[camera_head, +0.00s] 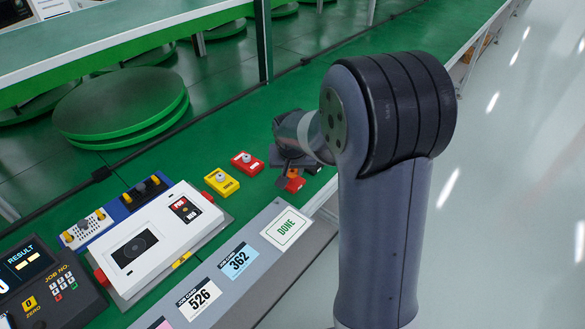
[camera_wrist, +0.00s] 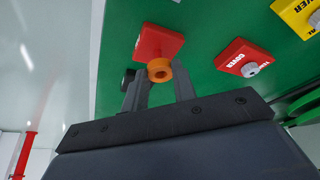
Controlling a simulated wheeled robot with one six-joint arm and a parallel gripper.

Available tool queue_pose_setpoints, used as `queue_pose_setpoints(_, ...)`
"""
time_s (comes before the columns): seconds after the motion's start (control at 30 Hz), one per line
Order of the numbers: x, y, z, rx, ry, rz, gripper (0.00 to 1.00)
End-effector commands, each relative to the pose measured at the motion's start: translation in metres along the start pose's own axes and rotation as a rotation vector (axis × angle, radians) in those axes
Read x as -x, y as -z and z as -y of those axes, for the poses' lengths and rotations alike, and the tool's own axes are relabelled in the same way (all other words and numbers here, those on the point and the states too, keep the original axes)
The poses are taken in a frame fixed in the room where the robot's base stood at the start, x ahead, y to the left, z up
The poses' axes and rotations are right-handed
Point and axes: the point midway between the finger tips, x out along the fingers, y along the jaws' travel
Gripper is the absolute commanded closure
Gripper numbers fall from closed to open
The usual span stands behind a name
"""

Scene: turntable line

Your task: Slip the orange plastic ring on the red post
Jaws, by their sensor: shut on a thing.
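My gripper (camera_wrist: 158,82) is shut on the orange ring (camera_wrist: 160,70), which sits between the fingertips in the wrist view. Whether the ring touches the block or surrounds anything, I cannot tell.
A red cover block with a grey knob (camera_head: 247,162) and a yellow one (camera_head: 221,181) stand close to the left of my gripper. A white device (camera_head: 160,235) lies further left. A grey ledge with cards (camera_head: 262,278) runs along the front.

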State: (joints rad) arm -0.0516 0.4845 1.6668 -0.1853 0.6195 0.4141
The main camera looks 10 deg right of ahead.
Motion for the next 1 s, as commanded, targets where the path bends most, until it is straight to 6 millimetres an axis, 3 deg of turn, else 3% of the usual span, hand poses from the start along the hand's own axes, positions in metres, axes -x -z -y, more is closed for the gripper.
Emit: queue_pose_setpoints(1.0, -0.0098, -0.0042, 0.0, 0.0, 0.0, 0.0, 0.94)
